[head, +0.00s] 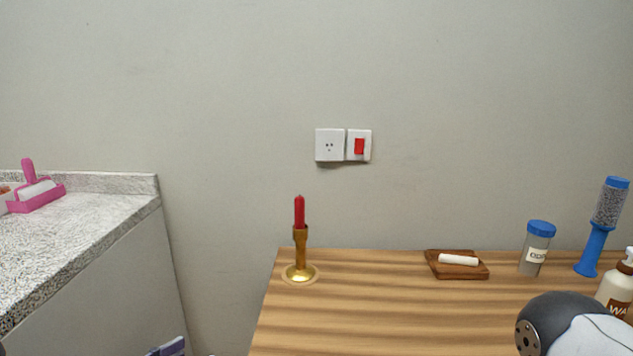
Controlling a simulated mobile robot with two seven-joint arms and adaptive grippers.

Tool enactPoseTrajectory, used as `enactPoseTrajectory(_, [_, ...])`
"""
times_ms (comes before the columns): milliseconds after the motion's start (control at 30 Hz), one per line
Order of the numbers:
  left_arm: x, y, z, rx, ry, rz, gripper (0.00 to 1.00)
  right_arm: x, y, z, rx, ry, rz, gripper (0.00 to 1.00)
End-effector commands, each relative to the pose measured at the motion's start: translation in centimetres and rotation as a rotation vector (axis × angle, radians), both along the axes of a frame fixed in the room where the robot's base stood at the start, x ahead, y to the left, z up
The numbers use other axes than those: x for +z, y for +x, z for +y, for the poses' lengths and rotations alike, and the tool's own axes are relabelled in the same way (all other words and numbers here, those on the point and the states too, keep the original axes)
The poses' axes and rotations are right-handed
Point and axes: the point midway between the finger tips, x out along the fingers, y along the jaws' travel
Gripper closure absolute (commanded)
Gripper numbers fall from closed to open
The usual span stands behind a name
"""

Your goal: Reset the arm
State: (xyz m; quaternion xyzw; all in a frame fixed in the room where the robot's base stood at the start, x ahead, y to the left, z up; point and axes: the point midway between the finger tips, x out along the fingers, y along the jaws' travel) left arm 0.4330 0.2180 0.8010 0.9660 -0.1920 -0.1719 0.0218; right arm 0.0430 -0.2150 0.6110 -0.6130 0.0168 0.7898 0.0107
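A dark grey and white rounded part of my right arm (562,325) shows at the bottom right, in front of the wooden table (360,315). Its gripper is outside the picture. No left gripper can be made out. A small blue-grey piece (168,347) shows at the bottom edge, left of the table; too little of it shows to tell what it is.
On the table stand a red candle in a brass holder (301,262), a wooden dish with a white roll (458,261), a blue-capped jar (537,250), a blue-based grinder (594,248) and a bottle (618,288). A speckled counter (80,225) with a pink holder (38,192) is left.

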Motion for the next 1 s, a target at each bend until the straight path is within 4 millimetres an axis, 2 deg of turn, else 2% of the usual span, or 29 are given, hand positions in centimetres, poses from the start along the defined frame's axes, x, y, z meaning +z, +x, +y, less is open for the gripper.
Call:
enactPoseTrajectory(33, [-3.7,-2.6,-0.7,0.007,0.022,0.156,0.54,0.2,0.4,-0.1,-0.002,-0.002,-0.014,0.51])
enactPoseTrajectory(67, [-6.1,-4.5,-0.9,0.019,0.038,0.256,0.54,0.3,0.5,-0.1,-0.001,-0.002,-0.018,0.51])
enactPoseTrajectory(100, [-9.0,-7.4,-1.0,0.038,0.059,0.391,0.54,0.4,0.7,-0.1,-0.002,-0.003,-0.023,0.51])
enactPoseTrajectory(167, [-12.7,-12.1,-1.0,0.065,0.095,0.585,0.54,0.5,0.9,-0.1,-0.003,-0.004,-0.029,0.51])
enactPoseTrajectory(200, [-14.7,-15.6,-0.9,0.086,0.121,0.714,0.54,0.7,1.0,-0.1,-0.003,-0.003,-0.033,0.51])
enactPoseTrajectory(267, [-16.9,-20.9,-0.6,0.119,0.162,0.894,0.54,0.8,1.1,-0.1,-0.002,-0.003,-0.037,0.51])
enactPoseTrajectory(300, [-17.8,-24.3,-0.3,0.141,0.190,1.003,0.54,0.9,1.2,-0.1,-0.002,-0.002,-0.040,0.51])
enactPoseTrajectory(400, [-18.8,-31.4,0.4,0.193,0.255,1.222,0.54,1.1,1.3,-0.1,-0.001,-0.002,-0.045,0.51])
enactPoseTrajectory(500, [-18.7,-35.8,0.9,0.233,0.299,1.356,0.54,1.2,1.4,-0.1,-0.001,-0.002,-0.048,0.51])
enactPoseTrajectory(633, [-18.5,-37.8,1.2,0.254,0.321,1.416,0.54,1.2,1.4,-0.1,-0.002,-0.003,-0.049,0.51])
enactPoseTrajectory(1000, [-18.5,-37.8,1.2,0.254,0.321,1.416,0.54,1.2,1.4,-0.1,-0.002,-0.003,-0.049,0.51])
